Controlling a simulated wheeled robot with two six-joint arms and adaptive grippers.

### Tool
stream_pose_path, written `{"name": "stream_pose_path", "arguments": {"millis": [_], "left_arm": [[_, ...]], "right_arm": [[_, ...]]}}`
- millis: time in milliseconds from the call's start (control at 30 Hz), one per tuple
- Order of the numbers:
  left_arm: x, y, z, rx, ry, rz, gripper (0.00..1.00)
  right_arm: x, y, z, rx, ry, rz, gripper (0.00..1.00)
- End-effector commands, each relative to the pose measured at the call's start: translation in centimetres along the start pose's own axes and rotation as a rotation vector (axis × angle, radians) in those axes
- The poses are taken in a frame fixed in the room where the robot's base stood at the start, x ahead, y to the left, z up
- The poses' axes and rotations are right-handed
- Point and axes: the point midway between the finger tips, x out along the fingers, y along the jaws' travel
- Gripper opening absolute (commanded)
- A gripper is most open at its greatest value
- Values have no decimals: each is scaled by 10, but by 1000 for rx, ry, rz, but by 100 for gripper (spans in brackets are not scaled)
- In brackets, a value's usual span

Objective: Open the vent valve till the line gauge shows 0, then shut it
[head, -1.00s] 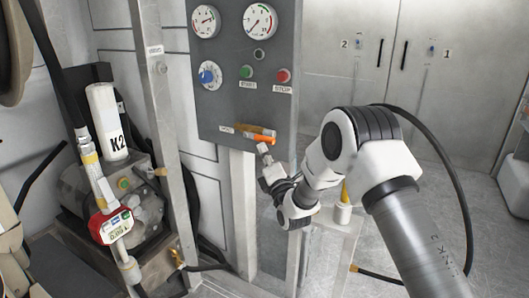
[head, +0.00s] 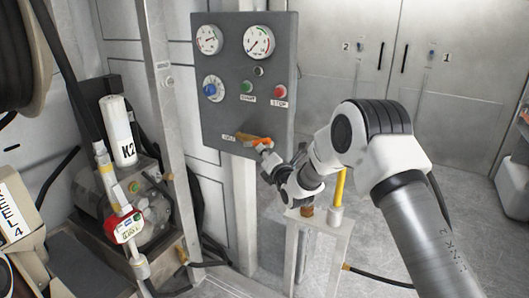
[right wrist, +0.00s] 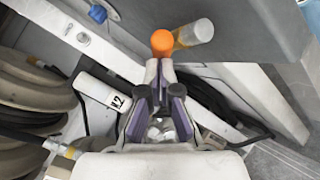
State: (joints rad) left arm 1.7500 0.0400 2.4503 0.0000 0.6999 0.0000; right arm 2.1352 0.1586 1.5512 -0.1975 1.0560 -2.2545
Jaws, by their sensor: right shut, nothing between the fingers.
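The vent valve's orange lever (head: 253,140) sticks out low on the grey panel (head: 225,118), beside a small white label. My right gripper (head: 265,150) is at the lever's right end; its fingers are shut and empty. In the right wrist view the lever's round orange end (right wrist: 162,43) sits just beyond the shut fingertips (right wrist: 160,68); I cannot tell whether they touch. Two dial gauges, a left one (head: 209,40) and a right one (head: 258,42), are at the panel's top. Their labels and exact readings are too small to read. My left gripper is not in view.
The panel also has a blue knob (head: 211,89), a green button (head: 246,87) and a red button (head: 280,91). A pump (head: 150,205) with a white K2 cylinder (head: 118,130) and a red meter (head: 127,228) stands left. A small stand (head: 320,232) is below my right arm.

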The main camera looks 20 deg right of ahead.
Motion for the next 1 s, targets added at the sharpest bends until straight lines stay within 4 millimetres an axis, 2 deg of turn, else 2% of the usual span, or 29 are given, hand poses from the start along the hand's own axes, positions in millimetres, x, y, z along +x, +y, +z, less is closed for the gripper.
{"name": "stream_pose_path", "arguments": {"millis": [33, 100, 400, 600, 1000], "left_arm": [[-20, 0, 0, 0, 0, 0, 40], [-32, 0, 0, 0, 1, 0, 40], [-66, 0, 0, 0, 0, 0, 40], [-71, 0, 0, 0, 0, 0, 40], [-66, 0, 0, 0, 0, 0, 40]], "right_arm": [[2, 13, 11, -24, 21, -23, 0], [4, 17, 13, -63, 59, -63, 0], [12, 32, 18, -229, 215, -226, 0], [20, 41, 18, -224, 210, -221, 0], [39, 60, 18, -223, 209, -221, 0]]}}
